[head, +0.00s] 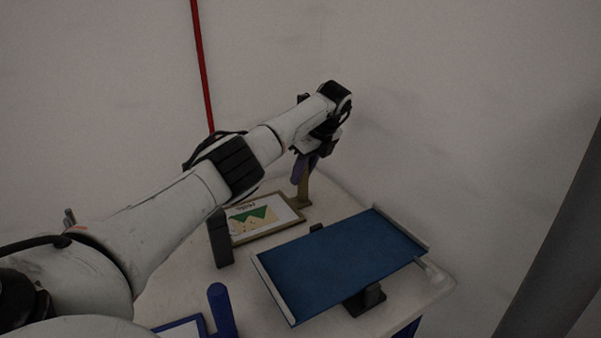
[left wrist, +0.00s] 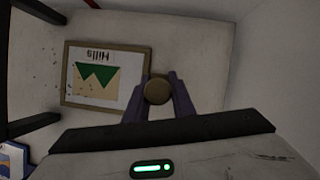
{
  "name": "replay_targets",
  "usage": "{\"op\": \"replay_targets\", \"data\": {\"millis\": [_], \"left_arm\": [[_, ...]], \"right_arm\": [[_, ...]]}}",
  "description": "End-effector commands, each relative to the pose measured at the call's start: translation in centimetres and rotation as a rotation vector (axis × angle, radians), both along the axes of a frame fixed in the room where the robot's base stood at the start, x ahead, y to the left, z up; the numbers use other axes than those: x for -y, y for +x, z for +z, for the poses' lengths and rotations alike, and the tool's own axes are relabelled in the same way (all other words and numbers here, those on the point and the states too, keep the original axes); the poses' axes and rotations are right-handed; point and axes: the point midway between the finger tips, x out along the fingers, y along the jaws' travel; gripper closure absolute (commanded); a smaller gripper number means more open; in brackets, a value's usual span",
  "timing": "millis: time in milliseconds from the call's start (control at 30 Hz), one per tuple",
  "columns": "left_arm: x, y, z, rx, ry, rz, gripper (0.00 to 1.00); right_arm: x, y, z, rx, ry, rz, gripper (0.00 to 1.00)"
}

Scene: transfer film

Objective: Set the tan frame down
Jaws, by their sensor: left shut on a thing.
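The tan frame (head: 298,212) holds a picture with green peaks on a pale ground. It lies flat at the back of the white table, and it also shows in the left wrist view (left wrist: 92,104). A tan post with a round top (left wrist: 157,90) stands upright at its right end. My left gripper (head: 306,168) points down from above with its purple fingers shut on this post. The left wrist view shows the fingers (left wrist: 158,100) on either side of the round top. I cannot tell whether the frame's underside touches the table. My right gripper is not in view.
A blue panel with pale end rails (head: 340,262) stands on a dark foot, right of the frame. A dark upright block (head: 220,240) stands near the frame's front left. A blue frame with a blue post (head: 221,308) is at the front. A red pole (head: 202,70) is behind.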

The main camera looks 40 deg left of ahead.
Motion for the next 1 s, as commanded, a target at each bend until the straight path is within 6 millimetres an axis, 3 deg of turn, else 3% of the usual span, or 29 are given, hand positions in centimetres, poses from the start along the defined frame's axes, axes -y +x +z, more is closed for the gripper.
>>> {"op": "replay_targets", "data": {"millis": [200, 233, 333, 733, 1000], "left_arm": [[0.0, 0.0, 0.0, 0.001, -0.001, 0.001, 1.00], [0.0, 0.0, -0.1, 0.001, -0.002, 0.001, 0.76], [0.0, 0.0, 0.0, 0.001, -0.002, 0.001, 0.59], [0.2, 0.1, 0.6, 0.004, -0.002, -0.001, 0.59], [2.2, 0.1, 5.4, 0.007, -0.001, -0.001, 0.59]], "right_arm": [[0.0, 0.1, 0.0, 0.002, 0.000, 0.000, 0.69], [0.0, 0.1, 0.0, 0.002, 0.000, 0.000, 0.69], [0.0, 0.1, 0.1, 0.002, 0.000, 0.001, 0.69], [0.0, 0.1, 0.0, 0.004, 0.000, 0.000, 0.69], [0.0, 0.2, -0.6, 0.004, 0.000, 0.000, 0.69]]}}
